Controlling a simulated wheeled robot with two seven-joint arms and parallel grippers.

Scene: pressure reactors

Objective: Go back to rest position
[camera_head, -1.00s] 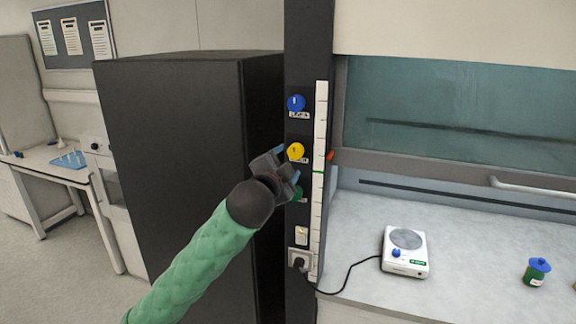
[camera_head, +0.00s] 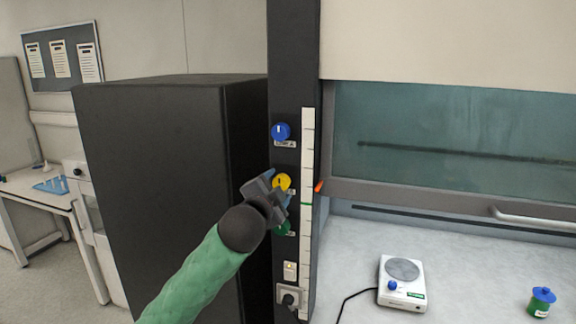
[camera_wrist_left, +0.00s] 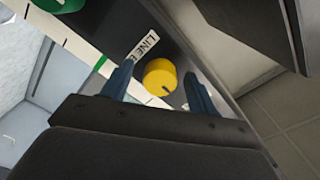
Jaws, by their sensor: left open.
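My left gripper (camera_head: 277,188) is in front of the black control column of the fume hood, at the yellow knob (camera_head: 283,181). In the left wrist view the two fingers of the left gripper (camera_wrist_left: 159,87) are apart, with the yellow knob (camera_wrist_left: 160,76) showing between and beyond them. I cannot tell whether they touch it. My right gripper is in neither view.
A black cabinet (camera_head: 165,180) stands left of the column. The fume hood's glass sash (camera_head: 450,140) is partly raised at the right. On its worktop are a white hotplate (camera_head: 402,283) and a green jar with blue lid (camera_head: 541,301). A power socket (camera_head: 289,297) is low on the column.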

